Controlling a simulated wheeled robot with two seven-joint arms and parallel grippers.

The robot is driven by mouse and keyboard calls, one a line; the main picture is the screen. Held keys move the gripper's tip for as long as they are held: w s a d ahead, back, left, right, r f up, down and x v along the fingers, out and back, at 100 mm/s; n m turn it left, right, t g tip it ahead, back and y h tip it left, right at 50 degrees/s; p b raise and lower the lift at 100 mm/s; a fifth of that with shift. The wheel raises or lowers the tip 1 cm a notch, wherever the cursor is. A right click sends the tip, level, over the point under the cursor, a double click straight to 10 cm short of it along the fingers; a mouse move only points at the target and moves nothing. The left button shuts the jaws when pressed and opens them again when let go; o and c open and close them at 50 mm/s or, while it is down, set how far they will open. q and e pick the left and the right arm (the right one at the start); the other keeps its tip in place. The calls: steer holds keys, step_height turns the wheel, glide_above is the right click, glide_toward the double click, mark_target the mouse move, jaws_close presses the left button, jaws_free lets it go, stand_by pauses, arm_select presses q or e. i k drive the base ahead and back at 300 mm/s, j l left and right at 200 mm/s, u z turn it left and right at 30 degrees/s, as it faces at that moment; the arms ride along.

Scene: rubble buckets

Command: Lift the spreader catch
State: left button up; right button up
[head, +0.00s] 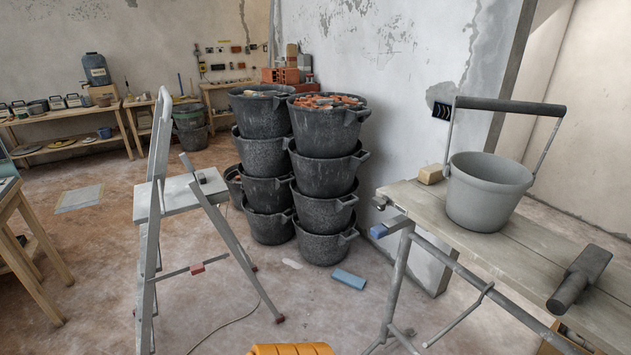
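A grey metal stepladder (151,250) stands open at the left of centre in the head view. A thin spreader bar runs between its front and rear legs at low height. A small red catch (197,269) sits on that bar, about midway along it. The bar looks nearly straight, sloping slightly up to the right. The ladder's pale platform (180,197) lies level above it, with a small dark item on it. Neither of my grippers shows in this view, so their state and their distance from the catch cannot be seen.
Stacked black rubble buckets (324,176) stand behind the ladder. A trestle table (535,255) at right holds a grey bucket (487,195) and a dark tool (580,278). A blue block (348,279) and a thin cable (232,323) lie on the floor. Floor left of the ladder is mostly clear.

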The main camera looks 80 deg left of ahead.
mark_target(199, 267)
steer(key=u, duration=3.45)
